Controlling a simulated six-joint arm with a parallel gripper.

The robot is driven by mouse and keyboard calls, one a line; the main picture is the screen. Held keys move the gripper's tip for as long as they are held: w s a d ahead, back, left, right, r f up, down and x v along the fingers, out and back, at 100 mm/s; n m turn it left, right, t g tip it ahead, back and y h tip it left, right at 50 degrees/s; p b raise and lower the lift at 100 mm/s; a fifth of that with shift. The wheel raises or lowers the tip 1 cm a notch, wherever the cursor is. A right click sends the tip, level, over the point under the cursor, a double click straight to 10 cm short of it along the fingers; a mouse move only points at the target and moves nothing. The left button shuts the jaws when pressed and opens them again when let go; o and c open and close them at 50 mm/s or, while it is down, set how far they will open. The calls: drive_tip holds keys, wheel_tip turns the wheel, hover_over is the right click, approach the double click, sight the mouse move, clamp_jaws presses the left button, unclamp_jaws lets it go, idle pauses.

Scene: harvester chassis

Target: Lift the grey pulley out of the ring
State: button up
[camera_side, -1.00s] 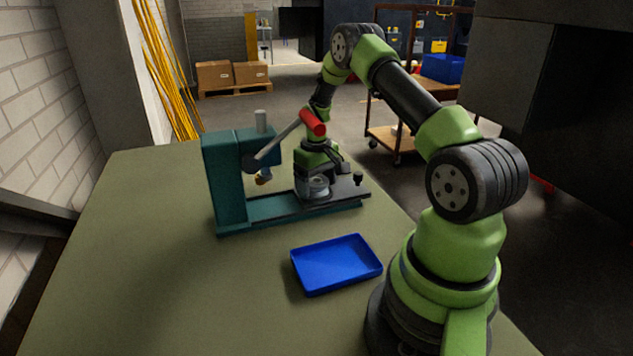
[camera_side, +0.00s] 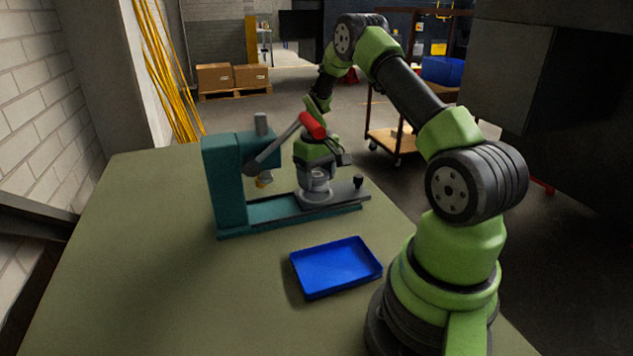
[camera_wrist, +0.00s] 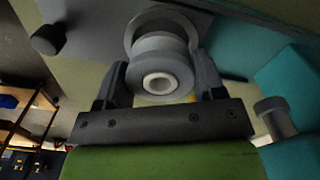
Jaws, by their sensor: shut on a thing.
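The grey pulley (camera_wrist: 160,68) is a round, stepped part with a pale hub and a central hole. My gripper (camera_wrist: 160,80) is shut on it, with one dark finger on either side. In the side view the pulley (camera_side: 319,180) hangs below my gripper (camera_side: 320,171), upright and just over the ring (camera_side: 318,195) on the press's sliding plate. The ring's curved edge (camera_wrist: 143,21) shows behind the pulley in the wrist view. I cannot tell whether the pulley's lower end is fully clear of the ring.
A teal press (camera_side: 226,180) with a red-handled lever (camera_side: 312,125) stands close left of my gripper. A black knob (camera_side: 358,181) rises from the plate's right end. An empty blue tray (camera_side: 336,267) lies in front; the table's left side is clear.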

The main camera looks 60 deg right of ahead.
drive_tip(key=shift+r, duration=2.35)
drive_tip(key=shift+r, duration=0.1)
